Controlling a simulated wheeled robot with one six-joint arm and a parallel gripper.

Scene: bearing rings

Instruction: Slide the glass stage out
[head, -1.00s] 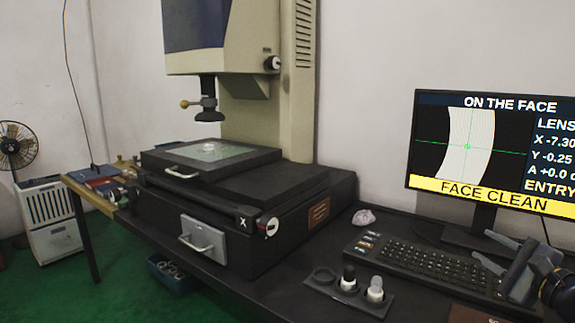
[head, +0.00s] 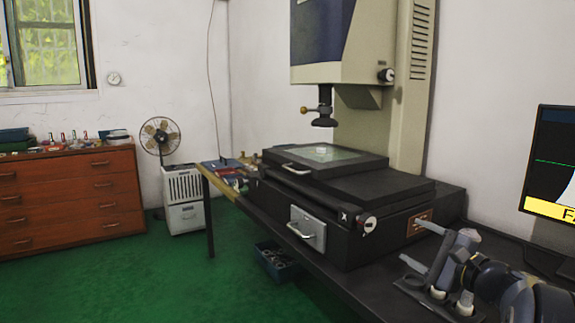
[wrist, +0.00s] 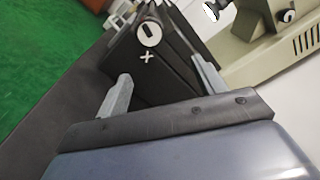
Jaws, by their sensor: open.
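The glass stage (head: 335,158) is a dark-framed plate with a pale glass pane, on top of the black base of the measuring machine (head: 347,240). A small pale ring (head: 321,150) lies on the glass. A white handle (head: 296,168) is on the stage's front left edge. The lens (head: 323,121) hangs above the glass, apart from it. My gripper (head: 425,244) is at the lower right in the head view, open and empty, apart from the stage. In the wrist view, its spread fingers (wrist: 160,92) point towards the base's corner with the X knob (wrist: 149,34).
A grey panel with a handle (head: 307,228) is on the base's front. The monitor (head: 555,165) stands at the right. A holder with small bottles (head: 466,303) is beneath my arm. A bin of rings (head: 277,262) is on the floor. Green floor is open at the left.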

